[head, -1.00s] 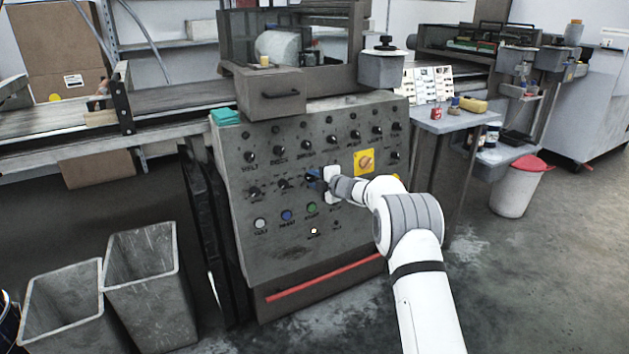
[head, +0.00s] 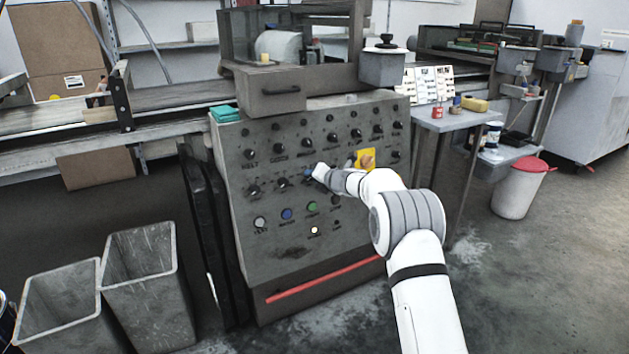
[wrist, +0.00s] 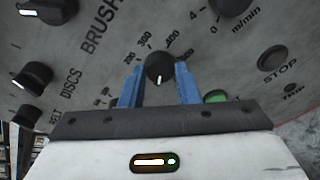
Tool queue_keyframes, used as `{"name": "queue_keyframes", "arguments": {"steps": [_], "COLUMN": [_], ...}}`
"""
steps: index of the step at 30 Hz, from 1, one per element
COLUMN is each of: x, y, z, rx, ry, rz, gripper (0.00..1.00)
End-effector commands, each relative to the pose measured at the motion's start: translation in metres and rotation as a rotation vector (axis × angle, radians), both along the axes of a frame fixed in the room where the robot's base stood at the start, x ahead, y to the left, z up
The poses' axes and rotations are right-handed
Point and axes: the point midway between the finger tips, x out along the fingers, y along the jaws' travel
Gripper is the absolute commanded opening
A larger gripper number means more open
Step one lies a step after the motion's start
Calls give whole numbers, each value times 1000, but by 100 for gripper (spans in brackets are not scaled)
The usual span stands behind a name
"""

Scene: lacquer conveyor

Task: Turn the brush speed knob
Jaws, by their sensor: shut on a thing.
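The knob in my jaws (wrist: 158,66) is black with a white pointer mark, on the grey slanted control panel (head: 290,250). A printed scale with numbers such as 300 and 400 curves around it. The word BRUSH shows on the panel at upper left in the wrist view. My gripper (wrist: 160,88) has one blue finger on each side of the knob and is shut on it. In the head view my gripper (head: 309,174) meets the panel's second knob row and hides this knob.
Other black knobs sit close by, such as the one beside DISCS (wrist: 32,78) and the m/min knob (wrist: 230,5). A green button (wrist: 215,96) and the STOP button (wrist: 272,58) are near.

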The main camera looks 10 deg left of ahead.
Motion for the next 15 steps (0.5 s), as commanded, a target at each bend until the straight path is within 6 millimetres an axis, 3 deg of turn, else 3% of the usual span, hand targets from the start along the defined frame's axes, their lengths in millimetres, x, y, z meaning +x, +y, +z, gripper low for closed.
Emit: {"name": "queue_keyframes", "arguments": {"steps": [15], "x": [-3], "y": [4], "z": [-6], "rx": [-67], "ry": [-36], "rz": [23], "gripper": [6]}}
